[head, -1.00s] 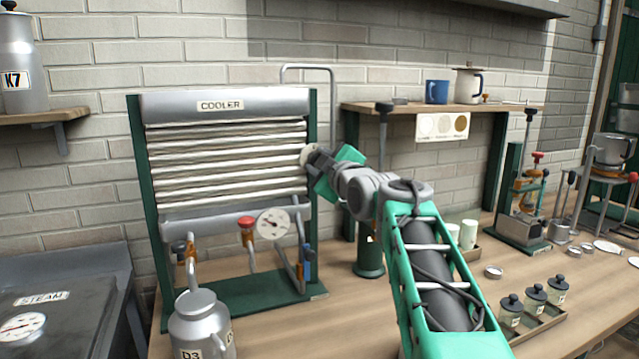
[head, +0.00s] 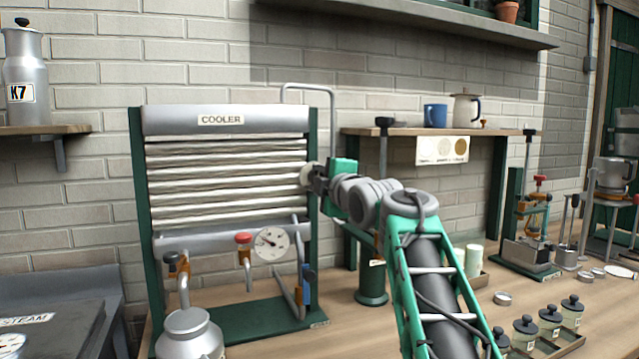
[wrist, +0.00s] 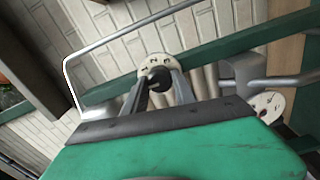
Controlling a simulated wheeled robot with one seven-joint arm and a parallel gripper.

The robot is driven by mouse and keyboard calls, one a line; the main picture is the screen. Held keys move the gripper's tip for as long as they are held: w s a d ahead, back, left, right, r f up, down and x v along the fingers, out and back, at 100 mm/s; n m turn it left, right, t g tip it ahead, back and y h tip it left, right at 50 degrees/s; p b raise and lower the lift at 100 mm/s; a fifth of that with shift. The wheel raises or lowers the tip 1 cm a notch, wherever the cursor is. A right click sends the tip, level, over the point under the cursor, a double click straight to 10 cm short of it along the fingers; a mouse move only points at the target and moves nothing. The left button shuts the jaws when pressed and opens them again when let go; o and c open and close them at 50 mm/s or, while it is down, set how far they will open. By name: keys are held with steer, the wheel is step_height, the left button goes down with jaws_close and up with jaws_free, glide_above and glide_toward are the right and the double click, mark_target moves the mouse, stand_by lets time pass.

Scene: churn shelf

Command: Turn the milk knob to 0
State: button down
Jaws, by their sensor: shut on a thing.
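The cooler (head: 225,119) stands on the bench, with a pale round dial (head: 307,174) on its right post. In the wrist view the dial (wrist: 155,62) is a white disc with small dark marks and a dark knob (wrist: 160,78) at its centre. This looks like the milk knob, but its label cannot be read. My gripper (wrist: 160,86) is shut on the dark knob, one finger on each side. In the head view my gripper (head: 318,181) reaches the dial from the right and partly covers it. The knob's exact setting cannot be read.
A red-capped valve (head: 243,238), a round gauge (head: 271,244) and a blue-handled valve (head: 307,284) sit low on the cooler. A metal can (head: 190,335) stands in front. A shelf with a blue mug (head: 435,117) is at right. Jars (head: 549,322) stand on the bench.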

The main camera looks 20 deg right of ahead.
steer(key=c, duration=1)
jaws_free()
steer(key=shift+s, duration=0.1)
steer(key=s, duration=0.7)
steer(key=shift+s+b, duration=0.25)
steer(key=shift+b, duration=0.05)
